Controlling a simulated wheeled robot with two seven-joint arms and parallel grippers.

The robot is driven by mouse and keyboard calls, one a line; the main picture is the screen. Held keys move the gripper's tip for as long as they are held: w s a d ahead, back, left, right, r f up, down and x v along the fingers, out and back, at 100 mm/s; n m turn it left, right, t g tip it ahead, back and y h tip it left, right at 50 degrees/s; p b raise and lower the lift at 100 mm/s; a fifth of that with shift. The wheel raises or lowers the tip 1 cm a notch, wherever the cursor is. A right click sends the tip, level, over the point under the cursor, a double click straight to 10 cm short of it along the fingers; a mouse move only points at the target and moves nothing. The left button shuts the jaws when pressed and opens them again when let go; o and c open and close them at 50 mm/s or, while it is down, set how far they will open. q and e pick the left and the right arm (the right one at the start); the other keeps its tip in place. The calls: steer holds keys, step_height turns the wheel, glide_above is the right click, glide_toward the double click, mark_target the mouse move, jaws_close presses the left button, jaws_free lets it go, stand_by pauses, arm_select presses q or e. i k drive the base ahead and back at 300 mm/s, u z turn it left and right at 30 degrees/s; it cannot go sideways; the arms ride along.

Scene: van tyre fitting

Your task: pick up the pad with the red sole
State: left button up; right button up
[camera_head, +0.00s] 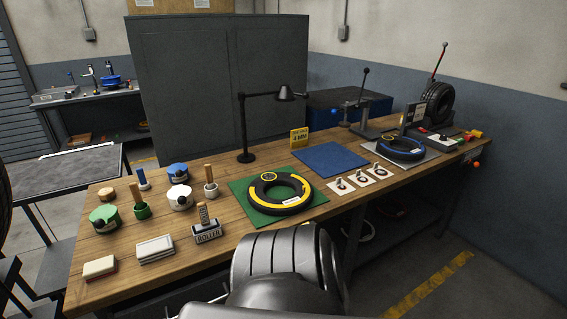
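The pad with the red sole (100,267) lies on the near left corner of the wooden bench. It is a small cream block with a thin reddish edge along its bottom. A second pad (155,249), whitish with a grey lower edge, lies just right of it. A gap of bare wood separates the two. Neither of my grippers can be seen in the head view, and nothing touches either pad.
On the bench (190,261), a roller holder (207,232) stands right of the pads, and a green-lidded pot (104,218) behind them. A tyre lies on a green mat (247,205). A dark rounded shape at bottom centre hides part of the bench's front.

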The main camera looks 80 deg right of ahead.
mark_target(96, 269)
steer(key=z, duration=0.8)
steer(key=k, duration=0.55)
steer(key=u, duration=0.85)
steer(key=i, duration=1.25)
steer(key=z, duration=0.65)
